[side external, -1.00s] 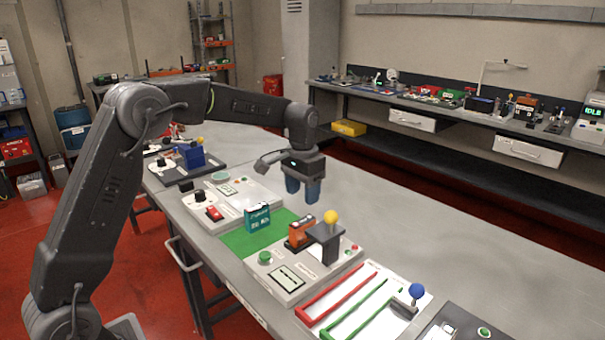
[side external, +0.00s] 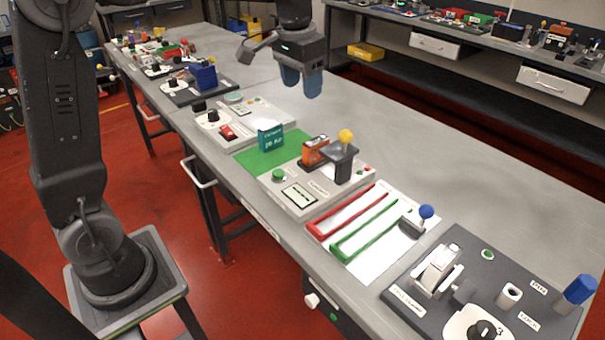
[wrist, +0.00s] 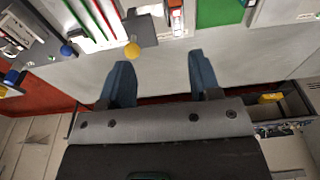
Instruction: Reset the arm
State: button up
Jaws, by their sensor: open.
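My gripper (side external: 301,84) hangs above the table, behind and above the teal battery (side external: 270,136), clear of everything. Its two blue fingers are apart with nothing between them, as the wrist view also shows (wrist: 162,82). The teal battery stands upright on the green mat (side external: 262,161). An orange battery (side external: 313,151) sits in the grey tester station (side external: 306,202), beside a dark post with a yellow ball knob (side external: 346,135). The yellow knob also shows in the wrist view (wrist: 132,49).
Red and green rails (side external: 365,226) and a blue-knobbed lever (side external: 426,212) lie to the right. A dark panel (side external: 400,292) with a dial and blue handle is at the near right. The table's rear strip (side external: 420,165) is clear.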

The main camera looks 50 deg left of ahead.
jog(key=s+d+f+t, duration=0.1)
jog(key=s+d+t, duration=0.1)
jog(key=s, duration=0.9)
jog(key=s+d+f+t, duration=0.2)
jog(key=s+d, duration=0.1)
jog(key=s, duration=0.8)
jog(key=shift+s+d+f, duration=0.2)
jog(key=shift+s+f, duration=0.1)
